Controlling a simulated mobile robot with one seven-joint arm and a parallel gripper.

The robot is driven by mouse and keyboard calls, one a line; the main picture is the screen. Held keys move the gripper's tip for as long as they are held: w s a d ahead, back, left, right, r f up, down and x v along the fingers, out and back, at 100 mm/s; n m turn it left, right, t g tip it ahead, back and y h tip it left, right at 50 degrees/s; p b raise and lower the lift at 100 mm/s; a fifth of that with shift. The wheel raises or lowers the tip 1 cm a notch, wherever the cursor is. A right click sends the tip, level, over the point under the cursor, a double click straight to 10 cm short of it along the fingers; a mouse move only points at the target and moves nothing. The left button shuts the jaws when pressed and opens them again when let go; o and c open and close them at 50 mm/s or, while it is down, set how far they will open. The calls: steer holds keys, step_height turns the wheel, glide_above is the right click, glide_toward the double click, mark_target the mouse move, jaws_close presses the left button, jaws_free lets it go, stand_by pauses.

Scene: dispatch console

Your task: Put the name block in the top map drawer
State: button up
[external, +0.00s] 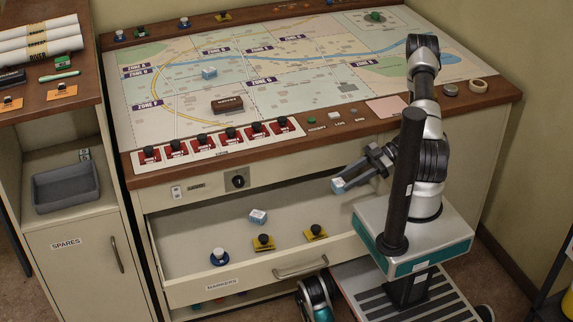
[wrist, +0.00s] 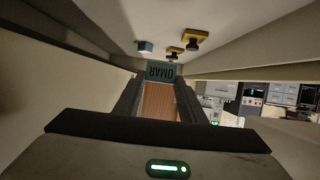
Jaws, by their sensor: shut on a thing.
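My gripper (external: 350,180) is shut on a light-blue name block (external: 338,186). The block is held in the air above the right part of an open drawer (external: 215,289) labelled MARKERS. In the wrist view the block (wrist: 161,71) sits between the fingertips of my gripper (wrist: 160,83) and reads OMAR, upside down. The open drawer holds another pale blue block (external: 258,216), a blue marker (external: 218,257) and two yellow markers (external: 264,242) (external: 316,232). Which drawer counts as the top one is not labelled.
A panel with a keyhole (external: 238,181) lies above the open drawer. The map table (external: 140,108) carries a blue block (external: 209,73), a dark brown block (external: 227,104) and a row of red pieces (external: 203,140). A SPARES cabinet (external: 75,265) stands left. The drawer's middle has bare floor.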

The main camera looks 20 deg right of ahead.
steer(key=w+d, duration=0.3)
steer(key=b, duration=0.3)
glide_above(352, 202)
steer(key=shift+f, duration=3.5)
steer(key=shift+f, duration=0.55)
steer(key=shift+f, duration=0.1)
steer(key=o, duration=1)
steer(key=shift+a+f+b, duration=0.1)
steer(key=shift+f+b, duration=0.05)
steer(key=shift+b, duration=0.15)
